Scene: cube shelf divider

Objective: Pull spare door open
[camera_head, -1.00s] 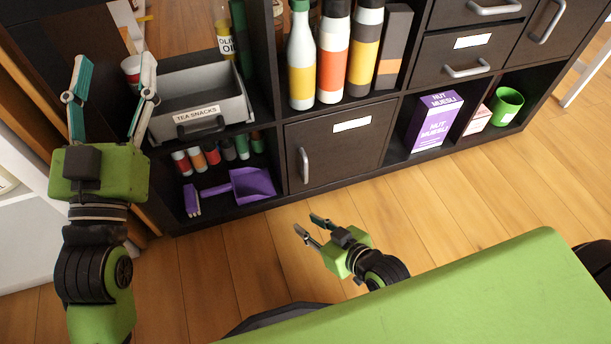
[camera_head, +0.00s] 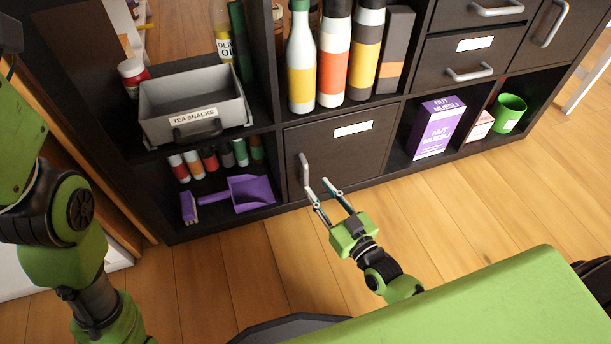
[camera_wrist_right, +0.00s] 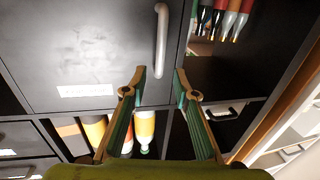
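A dark door (camera_head: 345,160) with a vertical grey handle (camera_head: 305,170) on its left side fills the lower middle cubby of the shelf. It looks closed, and the writing on its white label is too small to read. My right gripper (camera_head: 317,186) is open and empty, just in front of the door by the handle's lower part. In the right wrist view the door (camera_wrist_right: 90,45) and handle (camera_wrist_right: 161,40) lie beyond the open fingertips (camera_wrist_right: 160,74), with the handle lined up with the gap between them. My left arm shows at the left edge; its fingers are out of view.
Left of the door are a purple dustpan (camera_head: 250,193), small bottles and a grey tea snacks bin (camera_head: 195,105). Tall bottles (camera_head: 333,60) stand above it. A purple muesli box (camera_head: 437,127) stands to the right. The wooden floor (camera_head: 450,200) in front is clear.

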